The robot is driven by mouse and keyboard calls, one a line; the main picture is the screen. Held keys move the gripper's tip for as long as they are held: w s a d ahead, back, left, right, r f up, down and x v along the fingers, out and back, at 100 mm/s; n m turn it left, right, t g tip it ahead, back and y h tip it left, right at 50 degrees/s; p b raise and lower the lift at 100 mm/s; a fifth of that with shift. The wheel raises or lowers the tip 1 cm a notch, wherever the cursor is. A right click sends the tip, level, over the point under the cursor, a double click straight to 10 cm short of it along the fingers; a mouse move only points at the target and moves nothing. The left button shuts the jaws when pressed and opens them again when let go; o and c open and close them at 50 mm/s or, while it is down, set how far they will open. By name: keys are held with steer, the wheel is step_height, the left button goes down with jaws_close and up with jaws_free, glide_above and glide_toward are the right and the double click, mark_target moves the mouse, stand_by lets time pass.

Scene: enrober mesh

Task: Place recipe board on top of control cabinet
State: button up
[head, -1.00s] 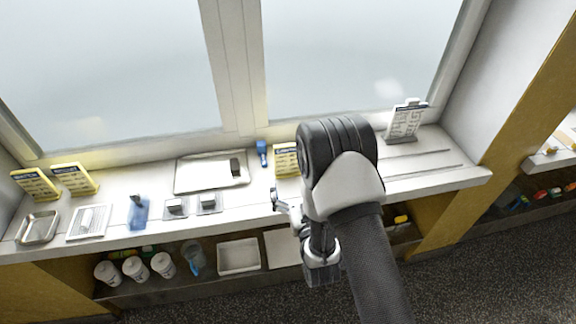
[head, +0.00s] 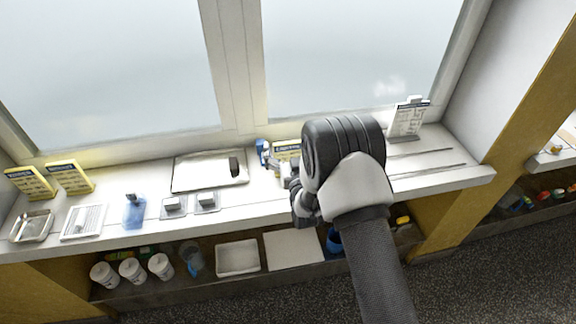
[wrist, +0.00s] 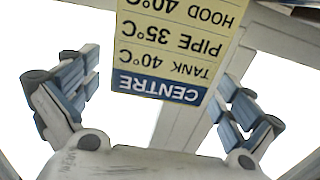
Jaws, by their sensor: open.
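A yellow recipe board (head: 287,149) with a blue header stands upright on the white window sill, partly hidden behind my arm in the head view. In the wrist view the board (wrist: 172,45) appears upside down, with "CENTRE", "TANK 40°C", "PIPE 35°C" and "HOOD" text. My gripper (wrist: 160,85) is open and empty, with one finger to each side of the board's header end. In the head view my gripper (head: 270,160) is close to the board's left edge. I cannot identify the control cabinet in these frames.
Two similar yellow boards (head: 48,180) stand at the sill's left end. A white board on a stand (head: 407,118) is at the right. Cups and trays fill the shelf below.

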steer(key=shift+c, duration=0.2)
steer(key=c, duration=1.6)
steer(key=shift+w, duration=0.1)
steer(key=shift+c, duration=1)
steer(key=shift+r, duration=0.1)
steer(key=shift+r, duration=0.1)
